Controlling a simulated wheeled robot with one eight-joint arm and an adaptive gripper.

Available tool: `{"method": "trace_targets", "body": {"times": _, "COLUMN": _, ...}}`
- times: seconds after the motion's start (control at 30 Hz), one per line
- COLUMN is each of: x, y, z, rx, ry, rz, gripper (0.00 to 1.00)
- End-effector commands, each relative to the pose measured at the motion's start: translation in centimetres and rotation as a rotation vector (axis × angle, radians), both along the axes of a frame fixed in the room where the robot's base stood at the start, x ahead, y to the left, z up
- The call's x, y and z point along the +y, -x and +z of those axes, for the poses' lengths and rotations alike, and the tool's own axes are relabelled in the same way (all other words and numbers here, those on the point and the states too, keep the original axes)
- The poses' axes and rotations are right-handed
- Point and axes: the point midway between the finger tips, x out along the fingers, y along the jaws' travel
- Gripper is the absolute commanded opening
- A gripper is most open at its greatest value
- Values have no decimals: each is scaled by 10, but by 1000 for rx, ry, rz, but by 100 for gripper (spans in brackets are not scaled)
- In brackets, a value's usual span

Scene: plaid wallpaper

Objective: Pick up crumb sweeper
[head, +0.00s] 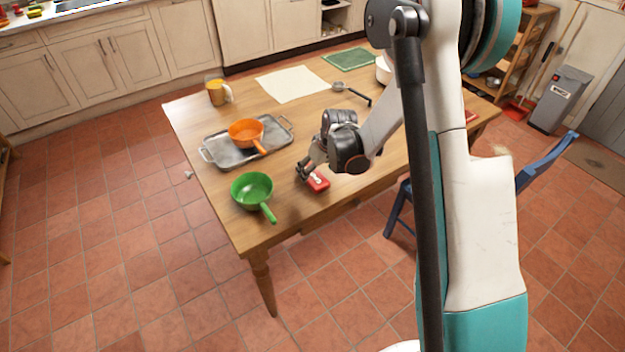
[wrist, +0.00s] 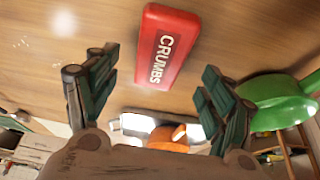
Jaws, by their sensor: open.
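The crumb sweeper (head: 318,181) is a small red block with a white label, lying on the wooden table near its front edge. In the wrist view the red crumb sweeper (wrist: 167,47) shows the word CRUMBS and lies ahead of the fingers, between their lines. My gripper (head: 306,168) is close beside and above it in the head view, partly covering it. In the wrist view my gripper (wrist: 158,90) has its two fingers wide apart, with nothing between them. I cannot tell the exact height gap to the sweeper.
A green pan (head: 252,188) stands left of the sweeper. An orange pan (head: 246,131) sits on a metal tray (head: 211,154) farther back. A mug (head: 216,92), a pale cloth (head: 291,84) and a ladle (head: 352,92) lie beyond. A blue chair (head: 548,160) stands at the right.

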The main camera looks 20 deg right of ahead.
Motion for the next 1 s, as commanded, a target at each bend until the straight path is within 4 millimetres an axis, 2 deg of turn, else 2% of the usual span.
{"method": "trace_targets", "body": {"times": 0.2, "x": 4, "y": -9, "z": -33, "rx": 0, "ry": 0, "rz": 1, "gripper": 75}}
{"method": "trace_targets", "body": {"times": 0.3, "x": 5, "y": -14, "z": -42, "rx": 0, "ry": -1, "rz": 1, "gripper": 75}}
{"method": "trace_targets", "body": {"times": 0.53, "x": 5, "y": -14, "z": -43, "rx": 0, "ry": -1, "rz": 1, "gripper": 75}}
{"method": "trace_targets", "body": {"times": 0.57, "x": 5, "y": -14, "z": -43, "rx": 0, "ry": -1, "rz": 1, "gripper": 73}}
{"method": "trace_targets", "body": {"times": 0.77, "x": 5, "y": -14, "z": -43, "rx": 0, "ry": -1, "rz": 0, "gripper": 27}}
{"method": "trace_targets", "body": {"times": 0.87, "x": 5, "y": -14, "z": -43, "rx": 0, "ry": 0, "rz": 0, "gripper": 26}}
{"method": "trace_targets", "body": {"times": 0.9, "x": 5, "y": -14, "z": -43, "rx": 0, "ry": 0, "rz": 0, "gripper": 22}}
{"method": "trace_targets", "body": {"times": 1.0, "x": 5, "y": -14, "z": -43, "rx": 0, "ry": 0, "rz": 0, "gripper": 21}}
